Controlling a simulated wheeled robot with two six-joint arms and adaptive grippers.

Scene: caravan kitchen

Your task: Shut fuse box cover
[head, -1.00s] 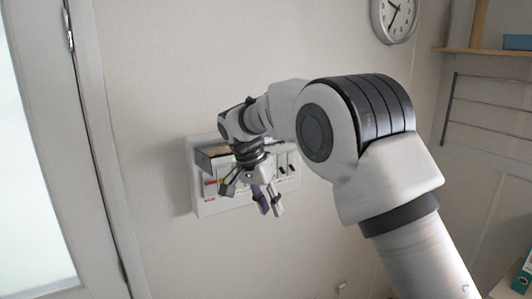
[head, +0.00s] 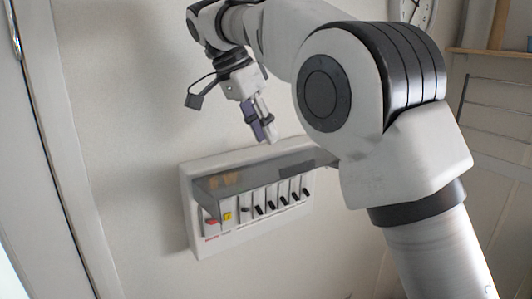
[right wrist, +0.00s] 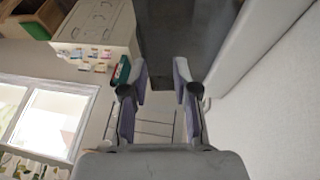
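The white fuse box (head: 190,215) is mounted on the wall, with a row of several black switches, a red one and a yellow one. Its smoky translucent cover (head: 262,172) is raised and sticks out from the top of the box above the switches. My right gripper (head: 264,136) is just above the cover in the head view; whether it touches the cover cannot be told. In the right wrist view its two fingers (right wrist: 162,80) are apart with nothing between them. The fuse box is not visible there. My left gripper is out of view.
A door frame (head: 62,150) stands at the left. A clock (head: 414,12) hangs at the upper right, beside a wall rack (head: 495,120) and a shelf (head: 490,52). The wall (head: 130,90) around the box is bare. The right wrist view shows a white cabinet (right wrist: 100,22) and a window (right wrist: 45,120).

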